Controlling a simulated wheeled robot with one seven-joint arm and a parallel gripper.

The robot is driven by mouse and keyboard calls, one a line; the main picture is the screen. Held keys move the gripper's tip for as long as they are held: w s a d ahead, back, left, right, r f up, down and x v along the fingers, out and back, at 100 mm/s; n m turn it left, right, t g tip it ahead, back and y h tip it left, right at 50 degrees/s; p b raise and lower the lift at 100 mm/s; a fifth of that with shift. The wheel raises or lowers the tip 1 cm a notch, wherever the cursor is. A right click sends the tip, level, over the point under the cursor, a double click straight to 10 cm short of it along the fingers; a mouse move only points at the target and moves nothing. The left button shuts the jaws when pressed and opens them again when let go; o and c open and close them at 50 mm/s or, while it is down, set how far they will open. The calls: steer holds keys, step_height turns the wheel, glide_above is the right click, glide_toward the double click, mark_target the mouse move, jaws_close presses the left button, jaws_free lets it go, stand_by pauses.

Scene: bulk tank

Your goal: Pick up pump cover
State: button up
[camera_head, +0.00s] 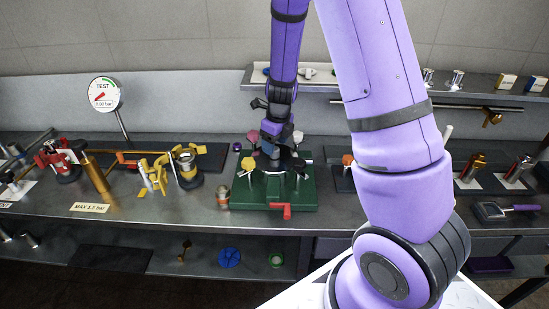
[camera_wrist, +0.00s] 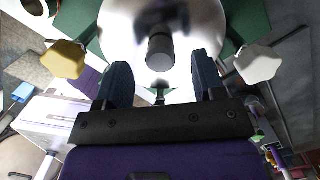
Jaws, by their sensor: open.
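The pump cover appears to be the shiny round metal piece (camera_wrist: 125,28) with a short dark knob (camera_wrist: 160,50) at its middle. It sits on the green base (camera_head: 240,198) on the bench; in the head view my gripper (camera_head: 273,143) hides most of it. My gripper points down over it. In the wrist view the two dark fingers (camera_wrist: 163,76) are apart, with the knob in line with the gap between them. Nothing shows held, and I cannot tell whether the fingertips reach the knob. A yellow hand knob (camera_wrist: 65,58) and a white one (camera_wrist: 258,63) stand on either side.
A red handle (camera_head: 283,210) sticks out at the base's front. A small metal-and-orange fitting (camera_head: 223,195) stands left of the base. Yellow clamp parts (camera_head: 153,173) and a gauge (camera_head: 104,95) are further left. A wall shelf (camera_head: 340,88) runs behind my arm.

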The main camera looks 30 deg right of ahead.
mark_target(275, 154)
steer(key=shift+w+f, duration=0.1)
steer(key=shift+f, duration=1.5)
jaws_close()
steer(key=shift+r, duration=0.15)
